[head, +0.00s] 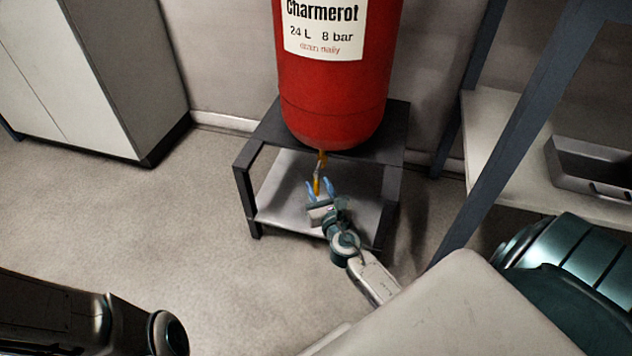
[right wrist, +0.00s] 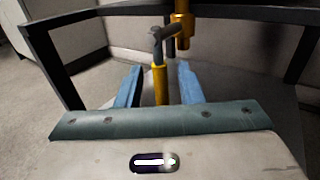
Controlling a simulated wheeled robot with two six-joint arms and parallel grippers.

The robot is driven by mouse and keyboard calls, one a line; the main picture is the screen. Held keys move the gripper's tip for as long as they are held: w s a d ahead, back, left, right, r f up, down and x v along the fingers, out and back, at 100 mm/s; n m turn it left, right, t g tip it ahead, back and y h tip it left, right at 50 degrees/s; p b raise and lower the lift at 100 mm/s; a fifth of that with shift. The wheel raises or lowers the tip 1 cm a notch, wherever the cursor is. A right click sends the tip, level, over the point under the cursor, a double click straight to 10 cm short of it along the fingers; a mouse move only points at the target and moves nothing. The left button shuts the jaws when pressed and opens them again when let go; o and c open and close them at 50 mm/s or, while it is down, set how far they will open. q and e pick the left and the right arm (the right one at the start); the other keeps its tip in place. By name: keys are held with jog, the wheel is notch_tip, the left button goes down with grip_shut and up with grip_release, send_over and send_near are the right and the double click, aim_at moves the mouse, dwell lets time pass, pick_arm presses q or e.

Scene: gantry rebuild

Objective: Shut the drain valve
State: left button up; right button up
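The drain valve (head: 322,158) hangs under the red tank (head: 335,90). In the right wrist view its brass body (right wrist: 183,28) is at the top, with a grey link to its left. The yellow handle (right wrist: 160,84) points down from that link; it also shows in the head view (head: 317,185). My right gripper (right wrist: 160,85) is open, its two blue fingers on either side of the handle, with a gap showing on each side. In the head view the right gripper (head: 321,189) is below the tank. My left gripper is out of view.
The tank stands on a dark metal stand (head: 243,185) with a pale lower shelf (head: 283,185) under the valve. A grey cabinet (head: 100,70) is at the left. A rack with a grey tray (head: 590,180) is at the right. The floor at left is clear.

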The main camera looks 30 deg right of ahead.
jog(key=shift+x, duration=1.25)
grip_shut()
